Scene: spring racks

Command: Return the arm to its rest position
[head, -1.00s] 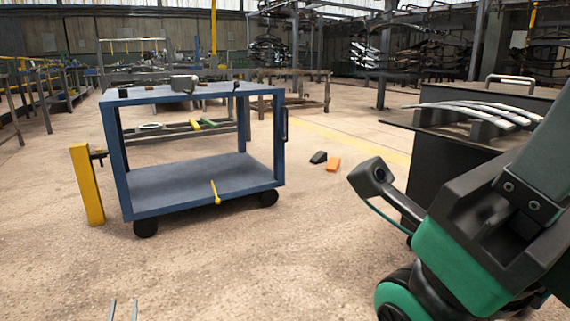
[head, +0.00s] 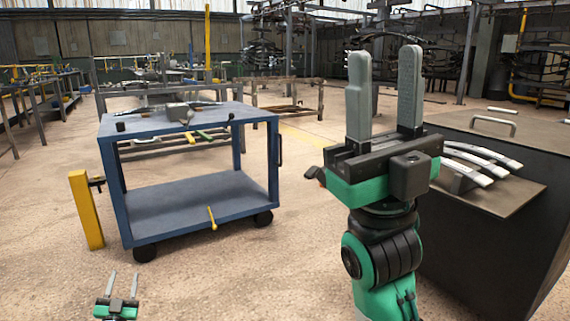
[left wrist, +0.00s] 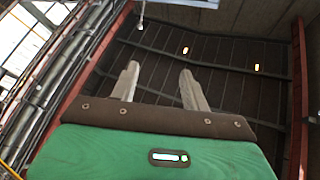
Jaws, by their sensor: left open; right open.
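My right gripper (head: 384,55) stands upright at the right of the head view, its two grey fingers pointing up and wide apart. Nothing is between them. Its green and black wrist and arm are below it, in front of the dark bench. My left gripper (head: 123,276) is small at the bottom left of the head view, with its two thin fingers pointing up and apart. In the left wrist view its fingers (left wrist: 159,75) are open and empty against the roof. Neither gripper touches anything that I can see.
A blue cart (head: 190,190) with a grey box (head: 179,113) on top stands at the left, beside a yellow post (head: 86,210). A dark bench (head: 490,230) at the right carries several curved metal leaves (head: 484,163). The floor between cart and right arm is clear.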

